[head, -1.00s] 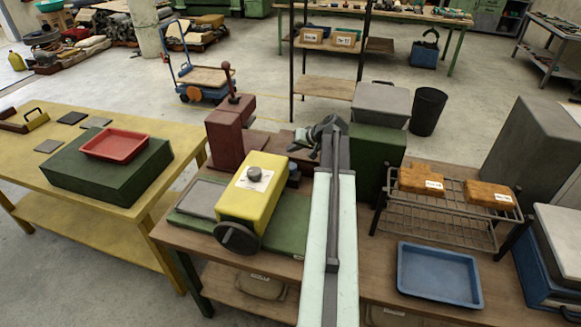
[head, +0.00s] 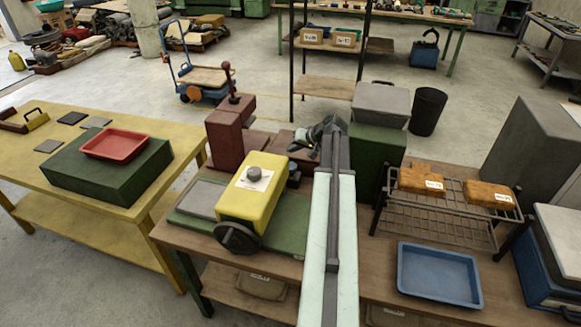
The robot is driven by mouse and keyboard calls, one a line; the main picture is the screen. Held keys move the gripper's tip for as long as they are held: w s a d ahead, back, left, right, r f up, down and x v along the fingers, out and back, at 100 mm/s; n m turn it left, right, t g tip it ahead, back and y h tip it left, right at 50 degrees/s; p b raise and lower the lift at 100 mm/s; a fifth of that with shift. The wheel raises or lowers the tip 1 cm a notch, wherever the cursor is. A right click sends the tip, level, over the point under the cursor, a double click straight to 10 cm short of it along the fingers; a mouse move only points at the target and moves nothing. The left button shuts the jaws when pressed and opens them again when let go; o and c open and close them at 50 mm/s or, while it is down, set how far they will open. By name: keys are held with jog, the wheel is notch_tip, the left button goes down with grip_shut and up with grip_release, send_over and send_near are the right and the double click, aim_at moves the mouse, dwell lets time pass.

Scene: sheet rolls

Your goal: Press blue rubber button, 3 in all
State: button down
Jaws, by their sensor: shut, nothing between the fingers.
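I cannot make out a blue rubber button in the head view; my own arm covers part of the bench. A yellow machine (head: 252,200) with a round grey knob on a white label and a dark handwheel sits on the brown bench (head: 385,252). A small dark part (head: 293,178) sticks out at its right side; I cannot tell what it is. My gripper (head: 297,148) is at the far end of my arm, beyond the yellow machine and beside the green pedestal. It is shut and empty. Whether it touches anything is not clear.
A dark red machine with a lever (head: 226,135) stands left of my gripper. A grey box (head: 381,103) sits on the green pedestal (head: 376,150) to the right. A wire rack (head: 440,217) with orange packages and a blue tray (head: 438,292) are at right.

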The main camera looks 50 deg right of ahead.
notch_tip(320, 180, up, 4)
jog(key=p, duration=0.4)
send_over(293, 167)
jog(key=shift+f, duration=0.1)
jog(key=shift+f, duration=0.15)
notch_tip(293, 167, down, 8)
jog(key=b, duration=0.9)
jog(key=shift+f, duration=0.25)
dwell(1.1)
jog(key=shift+w+f+b, duration=0.1)
jog(key=shift+f+b, duration=0.35)
